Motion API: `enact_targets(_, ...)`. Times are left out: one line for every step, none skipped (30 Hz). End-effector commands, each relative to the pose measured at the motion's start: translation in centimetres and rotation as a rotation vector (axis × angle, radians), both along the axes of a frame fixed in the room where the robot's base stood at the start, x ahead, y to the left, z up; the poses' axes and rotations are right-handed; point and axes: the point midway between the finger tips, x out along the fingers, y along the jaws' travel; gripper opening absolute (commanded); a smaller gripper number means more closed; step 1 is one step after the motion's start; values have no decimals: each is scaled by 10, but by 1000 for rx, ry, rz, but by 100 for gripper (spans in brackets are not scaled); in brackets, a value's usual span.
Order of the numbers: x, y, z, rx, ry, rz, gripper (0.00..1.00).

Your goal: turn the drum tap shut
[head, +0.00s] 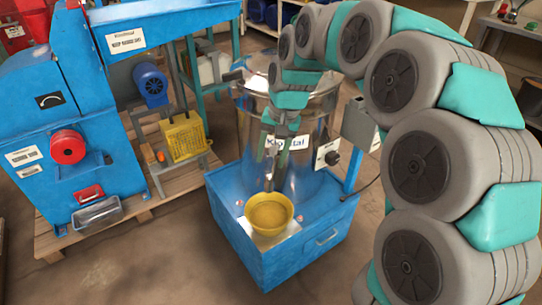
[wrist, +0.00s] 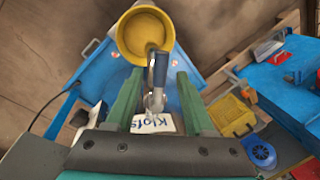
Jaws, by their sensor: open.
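The drum (head: 316,170) is a shiny metal vessel on a blue stand, partly hidden behind my arm. My gripper (head: 273,165) is in front of the drum, pointing down. In the wrist view its two green fingers (wrist: 158,90) are apart, one on each side of the tap, with gaps visible. A yellow bowl (head: 269,213) stands below on the stand, with yellow contents; it also shows in the wrist view (wrist: 145,33).
The blue stand (head: 270,262) carries the drum. A grey control box (head: 358,128) is mounted right of the drum. A blue mill (head: 60,130) stands on a pallet at the left, with a yellow crate (head: 185,138) beside it. Bare floor lies in front.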

Motion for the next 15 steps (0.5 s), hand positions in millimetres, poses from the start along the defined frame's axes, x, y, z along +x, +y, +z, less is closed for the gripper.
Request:
enact_targets(0,1,-4,-1,2,0,53)
enact_targets(0,1,-5,0,1,0,53)
enact_targets(0,1,-6,0,1,0,53)
enact_targets(0,1,-6,0,0,0,53)
enact_targets(0,1,-6,0,0,0,53)
enact_targets(0,1,-6,0,0,0,53)
enact_targets(0,1,-6,0,0,0,53)
enact_targets(0,1,-6,0,-1,0,53)
enact_targets(0,1,-6,0,0,0,53)
enact_targets(0,1,-6,0,-1,0,50)
enact_targets(0,1,-6,0,-1,0,47)
enact_targets(0,1,-6,0,-1,0,42)
enact_targets(0,1,-6,0,-1,0,39)
enact_targets(0,1,-6,0,-1,0,35)
enact_targets(0,1,-6,0,-1,0,31)
